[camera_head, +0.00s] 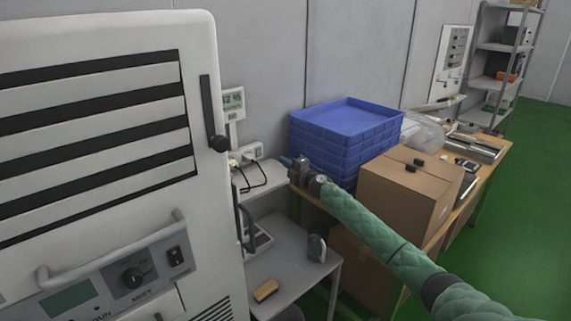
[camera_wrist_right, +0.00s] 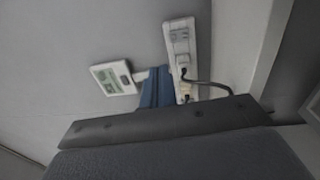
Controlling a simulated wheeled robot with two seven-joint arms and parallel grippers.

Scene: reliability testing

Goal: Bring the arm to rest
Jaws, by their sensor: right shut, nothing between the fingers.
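My right arm (camera_head: 385,240), in a green padded sleeve, reaches in from the lower right of the head view. My right gripper (camera_head: 286,161) is at its far end, pointing left, in front of the wall outlet and to the left of the blue crates. Its fingers are shut and empty. In the right wrist view the blue fingertips (camera_wrist_right: 155,88) show between a small wall display and a power strip, above a dark part of my own wrist. My left gripper is not in view.
A large white test cabinet (camera_head: 105,130) with a handle fills the left. Stacked blue crates (camera_head: 345,112) and a cardboard box (camera_head: 400,195) stand on a table, close beside my arm. A wall display (camera_head: 233,101) and power strip (camera_wrist_right: 181,50) are behind the gripper. Green floor (camera_head: 535,200) is open at right.

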